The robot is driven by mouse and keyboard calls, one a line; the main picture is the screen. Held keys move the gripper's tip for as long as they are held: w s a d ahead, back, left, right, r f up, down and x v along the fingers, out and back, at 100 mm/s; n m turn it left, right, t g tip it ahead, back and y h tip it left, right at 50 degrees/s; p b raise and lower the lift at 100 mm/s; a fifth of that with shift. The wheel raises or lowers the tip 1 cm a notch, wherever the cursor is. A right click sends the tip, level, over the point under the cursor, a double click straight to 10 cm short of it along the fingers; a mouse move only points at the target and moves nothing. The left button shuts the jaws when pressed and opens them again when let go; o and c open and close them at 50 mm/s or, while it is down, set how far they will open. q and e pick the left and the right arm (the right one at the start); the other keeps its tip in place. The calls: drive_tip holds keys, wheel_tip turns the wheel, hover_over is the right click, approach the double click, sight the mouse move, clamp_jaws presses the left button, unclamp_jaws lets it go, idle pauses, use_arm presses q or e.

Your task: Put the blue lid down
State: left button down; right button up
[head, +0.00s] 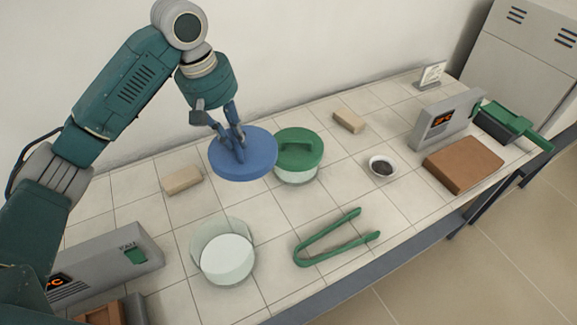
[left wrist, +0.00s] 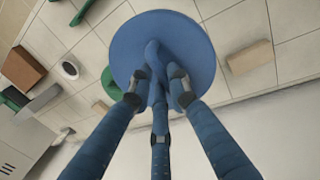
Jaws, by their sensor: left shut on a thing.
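The blue lid (head: 258,152) is a round disc with a raised handle. My left gripper (head: 236,145) is shut on its handle and holds it over the white tiled bench, left of a green lid (head: 299,147). In the left wrist view the blue lid (left wrist: 190,35) fills the upper middle, with the fingers of my left gripper (left wrist: 158,85) around its handle. An open glass jar (head: 222,250) with white contents stands in front of the blue lid, apart from it. The green lid sits on a second glass jar (head: 296,177). My right gripper is not in view.
Green tongs (head: 335,242) lie right of the open jar. Tan blocks (head: 182,180) (head: 349,121) lie towards the back. A small bowl with dark contents (head: 382,167), a brown slab (head: 462,164) and grey control units (head: 445,121) (head: 105,267) stand at the sides. Tiles beside the tongs are bare.

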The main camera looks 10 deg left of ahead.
sight(235, 158)
use_arm(q)
drive_tip(key=shift+s+a+f, duration=0.1)
drive_tip(key=shift+s+f, duration=0.55)
drive_tip(key=shift+s, duration=0.1)
drive_tip(key=f+p, duration=0.1)
drive_tip(key=f, duration=0.3)
drive_tip(key=shift+s+f, duration=0.15)
drive_tip(key=shift+s, duration=0.05)
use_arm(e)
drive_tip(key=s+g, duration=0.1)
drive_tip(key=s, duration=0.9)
use_arm(q)
drive_tip(key=f, duration=0.4)
drive_tip(key=f+p, duration=0.1)
drive_tip(key=f, duration=0.8)
drive_tip(key=shift+w+f+p, duration=0.35)
drive_tip(key=shift+w+p, duration=0.05)
drive_tip(key=shift+f, duration=0.1)
drive_tip(key=c, duration=1.6)
unclamp_jaws()
drive_tip(key=shift+f, duration=0.1)
drive_tip(key=shift+c, duration=0.2)
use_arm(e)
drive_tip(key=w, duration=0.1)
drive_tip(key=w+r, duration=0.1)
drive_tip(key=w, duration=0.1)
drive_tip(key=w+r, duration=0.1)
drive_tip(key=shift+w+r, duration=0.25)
